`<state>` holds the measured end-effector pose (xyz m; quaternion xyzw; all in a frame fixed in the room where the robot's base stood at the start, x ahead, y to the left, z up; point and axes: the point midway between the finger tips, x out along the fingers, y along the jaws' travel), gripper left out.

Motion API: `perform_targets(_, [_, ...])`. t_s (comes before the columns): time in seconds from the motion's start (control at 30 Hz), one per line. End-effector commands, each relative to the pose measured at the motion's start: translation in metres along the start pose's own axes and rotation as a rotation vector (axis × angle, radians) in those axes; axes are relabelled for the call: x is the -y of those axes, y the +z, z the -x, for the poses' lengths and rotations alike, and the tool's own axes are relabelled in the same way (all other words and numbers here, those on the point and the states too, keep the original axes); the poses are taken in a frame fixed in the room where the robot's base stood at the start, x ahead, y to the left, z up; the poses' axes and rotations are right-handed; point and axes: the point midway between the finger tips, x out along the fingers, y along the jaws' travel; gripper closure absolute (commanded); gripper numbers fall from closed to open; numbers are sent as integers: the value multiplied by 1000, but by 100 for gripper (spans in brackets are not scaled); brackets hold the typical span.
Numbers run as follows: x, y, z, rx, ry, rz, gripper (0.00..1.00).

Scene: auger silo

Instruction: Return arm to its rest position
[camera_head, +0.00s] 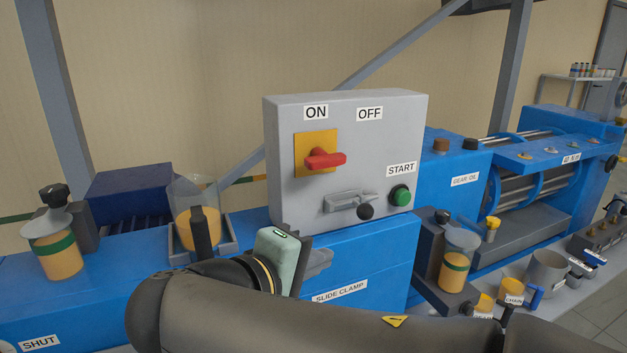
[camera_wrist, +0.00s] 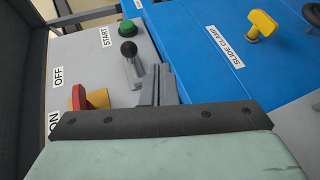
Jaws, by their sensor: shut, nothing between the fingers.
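My arm reaches in from the lower right of the head view, in front of the blue machine. My gripper (camera_head: 318,262) is shut and empty below the grey control box (camera_head: 346,120). In the wrist view its grey fingers (camera_wrist: 158,84) are together, close to the lever with the black knob (camera_wrist: 129,48); I cannot tell whether they touch. That lever's knob (camera_head: 365,212) also shows in the head view. The green START button (camera_head: 400,195) is at the right.
The blue slide clamp housing (camera_head: 385,262) lies under and behind the gripper. A clear hopper (camera_head: 198,225) with orange material stands left, a flask (camera_head: 56,250) farther left. Another flask (camera_head: 455,268) and a grey cup (camera_head: 547,270) stand right. Open air lies above the box.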

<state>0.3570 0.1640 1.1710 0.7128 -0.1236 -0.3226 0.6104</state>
Motion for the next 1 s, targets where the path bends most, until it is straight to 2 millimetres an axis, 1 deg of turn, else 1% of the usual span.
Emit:
perform_targets(0.03, [11, 23, -25, 81, -88, 9, 100])
perform_targets(0.07, [22, 37, -38, 127, -154, 13, 100])
perform_targets(0.1, [37, 58, -54, 191, -251, 8, 100])
perform_targets(0.17, [64, 92, -73, 284, -410, -20, 100])
perform_targets(0.2, [82, 115, -81, 343, -525, -61, 100])
perform_targets(0.27, [111, 146, -86, 424, -698, -157, 100])
perform_targets(0.3, [128, 161, -85, 462, -799, -233, 100])
perform_targets(0.37, [147, 176, -82, 506, -922, -357, 100])
perform_targets(0.4, [157, 182, -80, 525, -985, -439, 100])
perform_targets(0.5, [172, 190, -77, 551, -1088, -612, 100])
perform_targets(0.6, [179, 191, -75, 560, -1134, -716, 100])
perform_targets(0.7, [181, 191, -75, 561, -1148, -752, 100])
perform_targets(1.0, [182, 190, -75, 561, -1149, -750, 100])
